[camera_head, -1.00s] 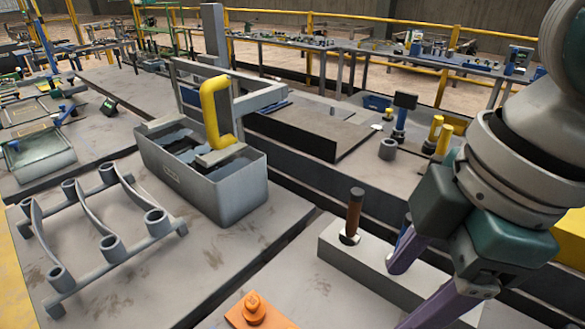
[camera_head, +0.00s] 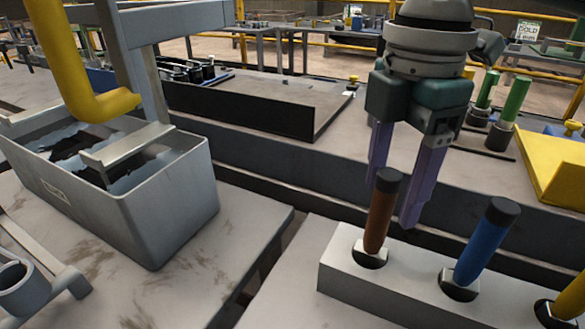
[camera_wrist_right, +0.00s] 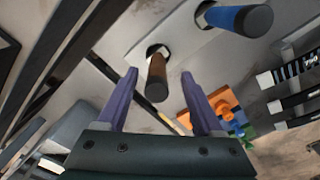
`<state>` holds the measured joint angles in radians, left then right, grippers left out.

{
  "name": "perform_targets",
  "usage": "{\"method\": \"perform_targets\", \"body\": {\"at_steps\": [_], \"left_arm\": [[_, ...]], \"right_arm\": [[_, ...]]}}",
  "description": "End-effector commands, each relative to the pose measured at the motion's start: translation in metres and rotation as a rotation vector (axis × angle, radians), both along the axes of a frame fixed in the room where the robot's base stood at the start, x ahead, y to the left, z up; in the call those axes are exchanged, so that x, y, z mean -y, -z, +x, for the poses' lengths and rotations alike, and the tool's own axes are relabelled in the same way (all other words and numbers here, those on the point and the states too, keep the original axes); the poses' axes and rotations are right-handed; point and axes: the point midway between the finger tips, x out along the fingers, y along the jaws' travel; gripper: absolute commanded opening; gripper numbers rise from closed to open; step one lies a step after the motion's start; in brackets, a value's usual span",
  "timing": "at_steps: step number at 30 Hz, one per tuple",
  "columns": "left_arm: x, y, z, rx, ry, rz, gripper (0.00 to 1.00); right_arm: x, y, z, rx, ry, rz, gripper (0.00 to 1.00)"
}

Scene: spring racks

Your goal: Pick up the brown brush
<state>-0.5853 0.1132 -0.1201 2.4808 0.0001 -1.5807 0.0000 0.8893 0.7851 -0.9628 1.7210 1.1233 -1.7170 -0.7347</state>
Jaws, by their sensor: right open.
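The brown brush (camera_head: 380,215) stands upright, slightly tilted, in a hole of a light grey block; its dark cap is on top. In the right wrist view the brown brush (camera_wrist_right: 157,80) shows between and beyond the finger tips. My right gripper (camera_head: 396,200) is open and empty, with its purple fingers pointing down just behind the brush handle in the head view. The right gripper's fingers (camera_wrist_right: 163,85) are spread apart in the wrist view. I cannot tell whether they touch the brush. My left gripper is not in view.
A blue-handled brush (camera_head: 484,245) stands in the same grey block (camera_head: 345,285), right of the brown one. A yellow handle shows at the right edge. A grey bin (camera_head: 175,210) stands on the left. Green cylinders (camera_head: 508,110) and a yellow box (camera_head: 560,165) stand behind.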

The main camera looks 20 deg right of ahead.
Motion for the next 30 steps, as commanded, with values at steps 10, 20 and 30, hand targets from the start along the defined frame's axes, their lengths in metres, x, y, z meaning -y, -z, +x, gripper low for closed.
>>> {"method": "perform_targets", "body": {"at_steps": [10,20,30], "left_arm": [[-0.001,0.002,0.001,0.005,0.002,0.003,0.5],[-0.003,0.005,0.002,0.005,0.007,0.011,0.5],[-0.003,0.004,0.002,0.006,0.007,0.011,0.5]], "right_arm": [[-0.003,0.044,0.001,-0.002,0.0,-0.001,0.68],[-0.003,0.064,0.002,0.002,-0.001,0.0,0.68],[-0.003,0.063,0.002,0.002,-0.001,0.0,0.4]]}}
